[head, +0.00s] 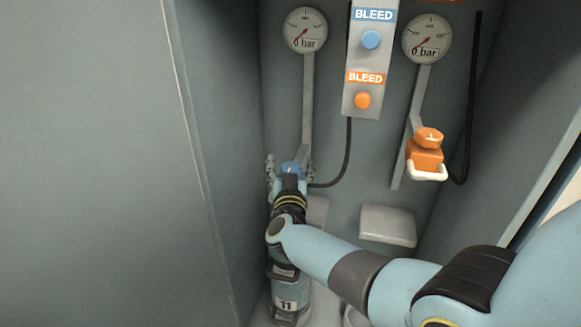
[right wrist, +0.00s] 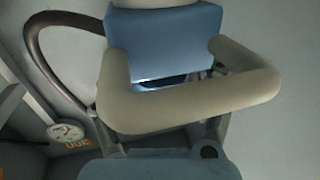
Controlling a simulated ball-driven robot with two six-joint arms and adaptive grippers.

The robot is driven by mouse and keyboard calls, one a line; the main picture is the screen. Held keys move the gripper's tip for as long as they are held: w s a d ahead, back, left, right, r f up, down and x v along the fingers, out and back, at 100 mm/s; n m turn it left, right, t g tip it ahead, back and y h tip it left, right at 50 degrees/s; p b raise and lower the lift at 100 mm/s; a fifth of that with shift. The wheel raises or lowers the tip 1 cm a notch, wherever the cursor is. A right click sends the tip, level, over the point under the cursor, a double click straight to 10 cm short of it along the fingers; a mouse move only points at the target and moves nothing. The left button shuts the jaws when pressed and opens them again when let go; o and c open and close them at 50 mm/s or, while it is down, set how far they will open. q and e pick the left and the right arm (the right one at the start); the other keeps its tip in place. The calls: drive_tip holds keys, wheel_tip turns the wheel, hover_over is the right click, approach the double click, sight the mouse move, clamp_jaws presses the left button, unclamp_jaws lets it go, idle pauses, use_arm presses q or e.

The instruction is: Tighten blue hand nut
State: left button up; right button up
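The blue hand nut (head: 291,168) is at the lower end of the left gauge's grey stem, partly hidden by my right gripper. My right gripper (head: 290,172) reaches it from below, with one finger on each side. The fingers look spread, with small gaps to the nut; contact is not clear. In the right wrist view a blue block (right wrist: 165,45) with a beige U-shaped handle (right wrist: 190,105) fills the middle, close to the camera. The handle hides most of the finger linkage, and the fingertips are not visible there. My left gripper is not in view.
An orange nut and block (head: 426,158) with a white handle hang at the right. A panel (head: 364,85) carries blue and orange BLEED buttons. The left gauge (head: 305,30) and right gauge (head: 427,38) read about 0 bar. A grey ledge (head: 388,226) juts out below. Cabinet walls stand close on both sides.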

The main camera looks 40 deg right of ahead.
drive_tip(key=v, duration=1.2)
idle(0.3)
